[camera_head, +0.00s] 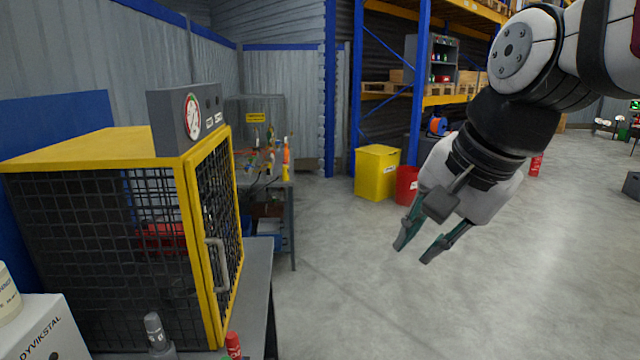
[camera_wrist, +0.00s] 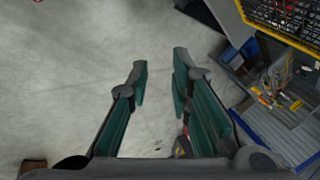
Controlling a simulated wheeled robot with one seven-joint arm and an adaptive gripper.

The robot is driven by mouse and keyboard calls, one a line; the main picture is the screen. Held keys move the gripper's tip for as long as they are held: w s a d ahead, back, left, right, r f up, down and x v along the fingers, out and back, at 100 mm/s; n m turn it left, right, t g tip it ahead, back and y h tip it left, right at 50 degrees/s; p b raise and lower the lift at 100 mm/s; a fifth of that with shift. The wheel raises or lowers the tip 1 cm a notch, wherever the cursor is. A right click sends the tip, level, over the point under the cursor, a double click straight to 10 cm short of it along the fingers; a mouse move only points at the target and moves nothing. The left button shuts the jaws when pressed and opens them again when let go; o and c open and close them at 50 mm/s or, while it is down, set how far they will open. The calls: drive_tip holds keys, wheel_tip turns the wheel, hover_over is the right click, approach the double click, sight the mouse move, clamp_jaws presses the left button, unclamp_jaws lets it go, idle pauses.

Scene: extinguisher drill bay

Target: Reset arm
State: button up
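My gripper (camera_head: 419,246) hangs at the end of my white and black arm on the right side of the head view, over open grey floor. Its two teal fingers point down and stand apart with nothing between them. The wrist view also shows my gripper (camera_wrist: 157,78) open and empty, with floor beyond the fingertips. My gripper is apart from the yellow cage and every other object.
A yellow mesh cage (camera_head: 186,205) with a closed door and a gauge box (camera_head: 187,118) on top stands on a bench at left. A yellow bin (camera_head: 377,171), red bin (camera_head: 407,184) and blue-post shelving (camera_head: 420,60) stand behind. The middle floor is clear.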

drive_tip(key=s+d+f+n+h, duration=0.1)
drive_tip(key=s+d+f+n, duration=0.1)
drive_tip(key=s, duration=0.4)
drive_tip(key=s+d+f+n+h, duration=0.1)
drive_tip(key=s+d+f+n, duration=0.2)
drive_tip(key=s+n, duration=0.3)
drive_tip(key=shift+d+f+n+t, duration=0.3)
drive_tip(key=shift+d+n+t, duration=0.1)
